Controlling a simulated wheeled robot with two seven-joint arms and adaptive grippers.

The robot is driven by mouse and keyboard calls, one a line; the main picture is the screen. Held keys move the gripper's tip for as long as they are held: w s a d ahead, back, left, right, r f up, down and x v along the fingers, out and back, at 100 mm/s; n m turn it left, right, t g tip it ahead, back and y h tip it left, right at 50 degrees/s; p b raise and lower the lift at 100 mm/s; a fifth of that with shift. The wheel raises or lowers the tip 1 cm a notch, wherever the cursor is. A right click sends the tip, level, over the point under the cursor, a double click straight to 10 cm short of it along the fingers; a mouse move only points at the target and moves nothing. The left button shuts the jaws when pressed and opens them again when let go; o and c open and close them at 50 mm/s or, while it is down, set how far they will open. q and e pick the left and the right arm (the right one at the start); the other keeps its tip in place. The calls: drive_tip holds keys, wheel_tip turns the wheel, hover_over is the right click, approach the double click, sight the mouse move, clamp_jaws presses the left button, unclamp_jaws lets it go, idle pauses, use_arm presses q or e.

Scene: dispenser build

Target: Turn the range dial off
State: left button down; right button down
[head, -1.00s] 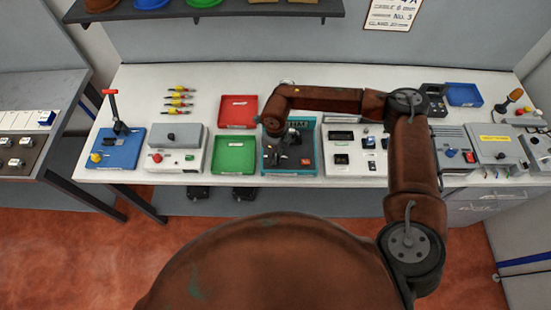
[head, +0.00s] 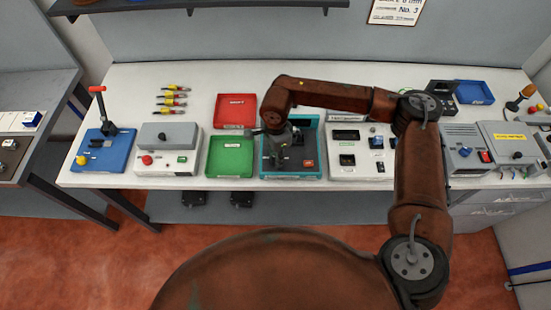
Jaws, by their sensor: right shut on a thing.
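My right gripper (head: 279,158) reaches down from above into the left half of a teal-edged tray (head: 291,178) with a dark unit inside, near the middle of the bench. Its fingers point down and are shut on a small dark part there, which I take to be the range dial. The fingers and wrist hide most of the dial, so I cannot read its pointer. A small orange-red patch (head: 308,163) shows on the unit, right of the gripper. My left gripper is not in view.
A green tray (head: 230,170) and a red tray (head: 234,98) lie left of the teal one. A white panel (head: 345,172) with dark displays stands close on its right. My right forearm passes over the bench behind.

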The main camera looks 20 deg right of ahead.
drive_tip(key=shift+n+b, duration=1)
drive_tip(key=shift+n, duration=0.6)
drive_tip(key=shift+r, duration=0.1)
drive_tip(key=c, duration=1.6)
unclamp_jaws()
wheel_tip(320, 180, up, 12)
